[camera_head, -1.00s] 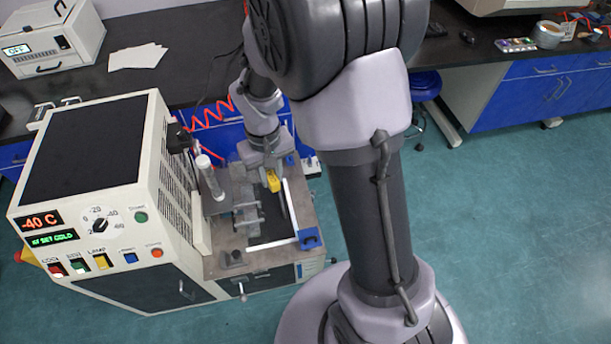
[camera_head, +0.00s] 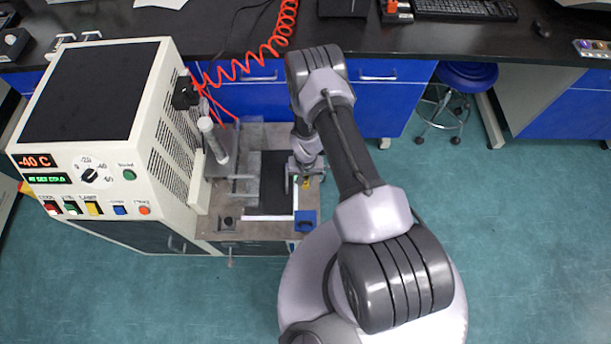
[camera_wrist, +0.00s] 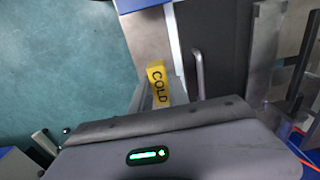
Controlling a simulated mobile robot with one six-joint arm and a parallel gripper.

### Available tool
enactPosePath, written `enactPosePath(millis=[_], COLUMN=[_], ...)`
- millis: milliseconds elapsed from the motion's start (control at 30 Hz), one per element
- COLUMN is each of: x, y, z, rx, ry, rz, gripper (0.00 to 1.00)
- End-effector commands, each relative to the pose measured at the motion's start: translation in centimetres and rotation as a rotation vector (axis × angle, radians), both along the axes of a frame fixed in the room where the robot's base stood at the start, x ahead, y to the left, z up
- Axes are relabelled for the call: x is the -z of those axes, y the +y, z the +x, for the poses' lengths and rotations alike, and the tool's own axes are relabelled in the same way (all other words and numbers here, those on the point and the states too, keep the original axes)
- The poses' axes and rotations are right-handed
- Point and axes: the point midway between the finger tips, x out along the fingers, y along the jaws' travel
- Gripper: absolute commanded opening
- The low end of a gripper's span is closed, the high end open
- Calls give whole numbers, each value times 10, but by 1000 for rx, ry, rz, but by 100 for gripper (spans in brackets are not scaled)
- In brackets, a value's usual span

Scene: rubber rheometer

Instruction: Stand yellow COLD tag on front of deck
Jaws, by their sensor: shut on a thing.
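My gripper (camera_head: 304,172) is shut on the yellow COLD tag (camera_head: 306,183), at the right side of the machine's deck (camera_head: 225,229). In the wrist view the tag (camera_wrist: 158,84) shows its black COLD lettering and sits at the fingers. The deck's edge (camera_wrist: 150,38) lies just beyond it there, with a pale strip and a dark plate beside it. I cannot tell whether the tag touches the deck or hangs above it. Part of the tag is hidden by my gripper.
A blue block (camera_head: 306,220) sits at the deck's front right corner. A dark plate (camera_head: 268,195) and a metal fixture (camera_head: 240,186) with an upright cylinder (camera_head: 213,140) occupy the deck. The machine's white cabinet (camera_head: 165,110) stands left. Green floor is open to the right.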

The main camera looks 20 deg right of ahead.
Motion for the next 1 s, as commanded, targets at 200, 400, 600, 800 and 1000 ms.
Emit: enactPosePath(millis=[200,400,600,800,1000], x=[42,75,72,75,74], y=[0,0,0,0,0], z=[0,0,1,0,0], rx=[-1,-1,-1,-2,-2], ry=[0,1,0,1,1], rz=[0,0,0,0,0], gripper=[0,0,0,33,43])
